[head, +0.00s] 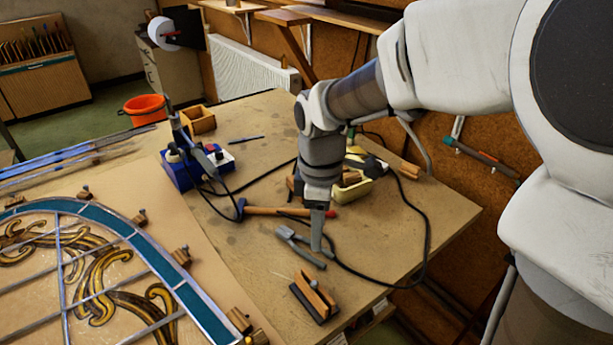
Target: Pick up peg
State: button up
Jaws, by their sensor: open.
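No single thing is clearly the peg. Small wooden blocks with metal pins, such as this one (181,256), stand along the edge of the leaded panel (140,245). A wooden piece on a dark base (313,300) lies near the table's front edge.
A wooden-handled hammer (275,211) lies behind the pliers. A blue soldering unit (197,167) stands at the back left, and a yellow tray (352,188) is partly hidden behind my arm. A black cable (424,235) loops across the right side of the table (250,260).

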send_over(315, 283)
jog(key=f, duration=1)
jog(key=shift+w+d+f+b, duration=0.15)
jog(key=shift+w+f+b, duration=0.15)
jog(key=shift+f+b, duration=0.1)
jog(key=shift+s+a+f, duration=0.15)
jog(key=shift+f, duration=1.2)
jog(key=shift+s+a+f, duration=0.1)
jog(key=shift+f, duration=1.25)
grip_shut()
